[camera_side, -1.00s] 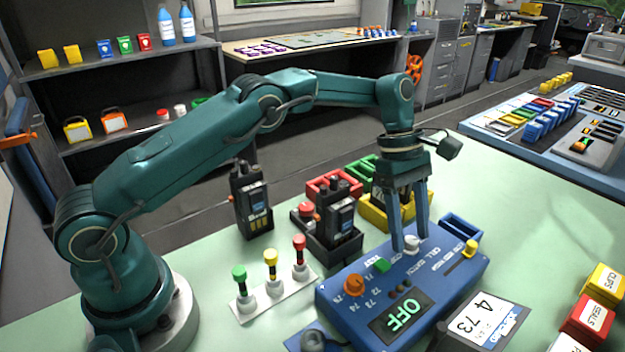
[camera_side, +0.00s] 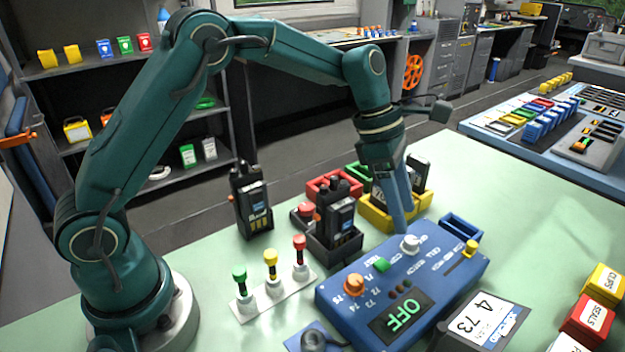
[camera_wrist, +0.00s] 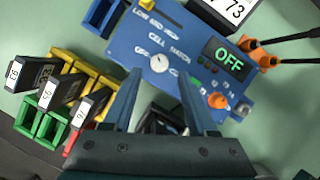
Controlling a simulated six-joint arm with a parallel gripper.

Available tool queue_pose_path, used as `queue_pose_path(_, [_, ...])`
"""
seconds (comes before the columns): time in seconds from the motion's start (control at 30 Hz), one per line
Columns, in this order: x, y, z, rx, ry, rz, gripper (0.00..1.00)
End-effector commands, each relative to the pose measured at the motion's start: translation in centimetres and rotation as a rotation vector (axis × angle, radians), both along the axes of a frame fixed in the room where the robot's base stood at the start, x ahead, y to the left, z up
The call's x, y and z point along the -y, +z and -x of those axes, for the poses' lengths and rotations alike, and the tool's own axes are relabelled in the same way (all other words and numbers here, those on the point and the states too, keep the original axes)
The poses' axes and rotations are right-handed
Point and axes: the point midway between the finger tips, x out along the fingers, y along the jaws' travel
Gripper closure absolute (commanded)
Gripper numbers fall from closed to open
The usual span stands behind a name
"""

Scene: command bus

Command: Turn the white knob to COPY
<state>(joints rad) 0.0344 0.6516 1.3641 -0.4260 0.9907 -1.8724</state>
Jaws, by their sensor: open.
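The white knob (camera_side: 409,244) stands on the blue panel (camera_side: 335,300), near its back edge. The panel's display (camera_side: 402,312) reads OFF in green. My gripper (camera_side: 404,226) is open and tilted, its fingers just behind the knob in the side view. In the wrist view the finger tips (camera_wrist: 163,76) spread to either side of the knob. Nothing is held, and contact with the knob is not visible.
The panel also carries an orange knob (camera_side: 354,285), a green button (camera_side: 381,265) and a yellow slider (camera_side: 471,248). A radio in a black holder (camera_side: 335,232) and a yellow tray (camera_side: 376,217) stand close behind. Three coloured levers (camera_side: 271,272) stand to the left.

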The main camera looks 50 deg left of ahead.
Motion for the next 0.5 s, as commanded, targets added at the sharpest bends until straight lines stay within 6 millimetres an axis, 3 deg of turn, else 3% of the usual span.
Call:
queue_pose_path(0.2, [-0.4,4.3,0.1,0.09,0.001,-0.001,0.42])
queue_pose_path(0.5, [-1.2,8.4,2.3,0.198,-0.055,-0.047,0.42])
